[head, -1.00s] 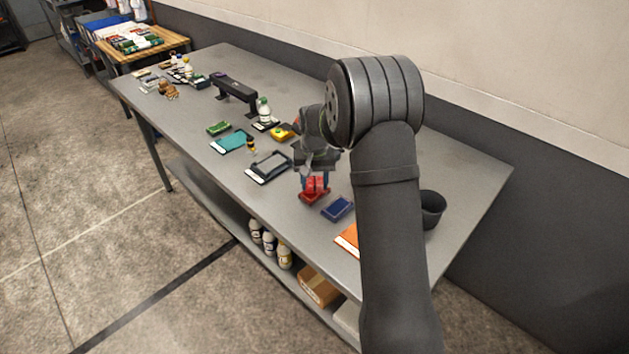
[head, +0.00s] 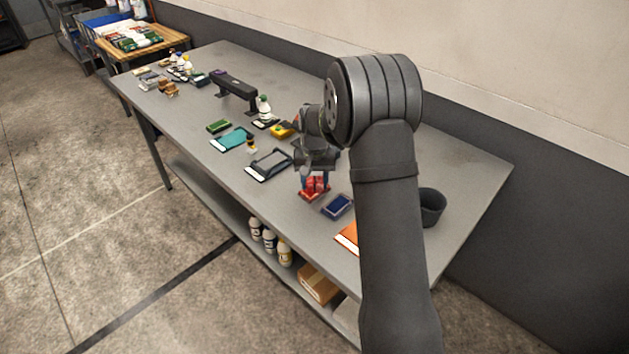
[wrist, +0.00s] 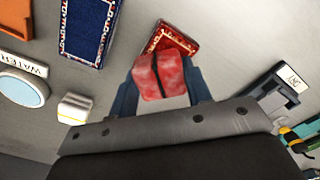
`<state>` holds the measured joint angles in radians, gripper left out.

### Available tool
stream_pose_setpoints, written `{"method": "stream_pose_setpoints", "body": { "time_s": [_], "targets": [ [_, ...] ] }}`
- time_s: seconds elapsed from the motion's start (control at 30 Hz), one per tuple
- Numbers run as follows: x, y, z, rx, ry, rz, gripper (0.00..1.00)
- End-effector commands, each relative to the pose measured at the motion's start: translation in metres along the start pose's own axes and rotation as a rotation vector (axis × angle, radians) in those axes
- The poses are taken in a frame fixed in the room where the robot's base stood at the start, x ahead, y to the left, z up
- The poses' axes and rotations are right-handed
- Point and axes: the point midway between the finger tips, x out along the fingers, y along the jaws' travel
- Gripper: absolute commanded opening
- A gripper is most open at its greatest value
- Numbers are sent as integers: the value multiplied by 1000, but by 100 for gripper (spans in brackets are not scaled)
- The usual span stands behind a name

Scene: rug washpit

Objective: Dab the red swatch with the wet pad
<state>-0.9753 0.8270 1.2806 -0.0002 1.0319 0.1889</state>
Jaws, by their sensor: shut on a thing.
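My gripper (wrist: 160,88) has its blue fingers shut on a red pad (wrist: 157,76) with a dark band across it. In the wrist view the pad partly covers the red swatch (wrist: 178,38), a small patterned red piece on the table. In the head view my gripper (head: 316,180) points down with the pad over the red swatch (head: 307,196). I cannot tell whether pad and swatch touch. A dish marked WATER (wrist: 22,88) is at the left in the wrist view.
A patterned blue swatch (wrist: 88,28) lies beside the red one. A white block (wrist: 75,108) and a labelled dark tray (wrist: 268,98) are nearby. The table's front edge is close.

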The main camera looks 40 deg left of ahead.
Motion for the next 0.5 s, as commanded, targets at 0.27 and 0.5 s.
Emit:
{"method": "stream_pose_setpoints", "body": {
  "time_s": [0.27,0.5],
  "targets": [
    [-5,0,0,0,-1,0,27],
    [-26,0,0,0,0,0,27]
  ]
}}
